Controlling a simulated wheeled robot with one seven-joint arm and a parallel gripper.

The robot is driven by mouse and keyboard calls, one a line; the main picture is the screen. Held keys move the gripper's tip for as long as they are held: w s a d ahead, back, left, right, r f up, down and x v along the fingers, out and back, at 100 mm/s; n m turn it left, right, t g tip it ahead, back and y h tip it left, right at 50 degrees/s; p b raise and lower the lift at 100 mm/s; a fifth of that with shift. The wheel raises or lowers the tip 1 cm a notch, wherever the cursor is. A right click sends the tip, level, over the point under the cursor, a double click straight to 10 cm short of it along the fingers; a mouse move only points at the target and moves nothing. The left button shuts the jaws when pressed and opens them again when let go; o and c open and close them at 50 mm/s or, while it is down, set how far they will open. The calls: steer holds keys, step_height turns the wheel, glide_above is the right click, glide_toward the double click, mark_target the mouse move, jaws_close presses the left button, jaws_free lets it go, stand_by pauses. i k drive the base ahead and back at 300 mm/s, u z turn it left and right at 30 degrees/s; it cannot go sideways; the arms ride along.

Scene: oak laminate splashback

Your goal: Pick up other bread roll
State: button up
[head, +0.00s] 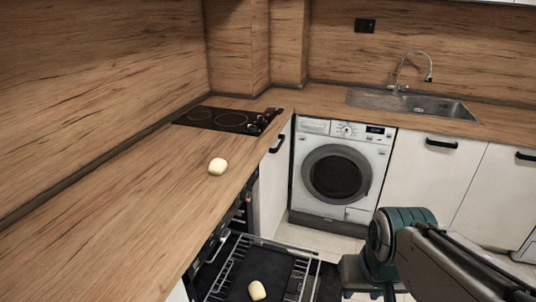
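One pale cream bread roll (217,166) lies on the wooden counter near its front edge, short of the hob. A second bread roll (257,290) lies low in the picture, on the rack of the open oven (240,262). My arm comes in from the lower right. A dark grey part at its end, seemingly my gripper (365,280), is partly cut off by the bottom edge. It is to the right of the oven rack and apart from both rolls. Its fingers do not show clearly.
A black hob (228,120) is set in the counter beyond the first roll. A washing machine (341,175) stands under the back counter. A sink (415,104) with a tap is at back right. The near-left counter is clear.

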mark_target(218, 166)
steer(key=z, duration=1.35)
steer(key=i, duration=2.6)
steer(key=u, duration=3.9)
steer(key=i, duration=0.5)
steer(key=z, duration=0.05)
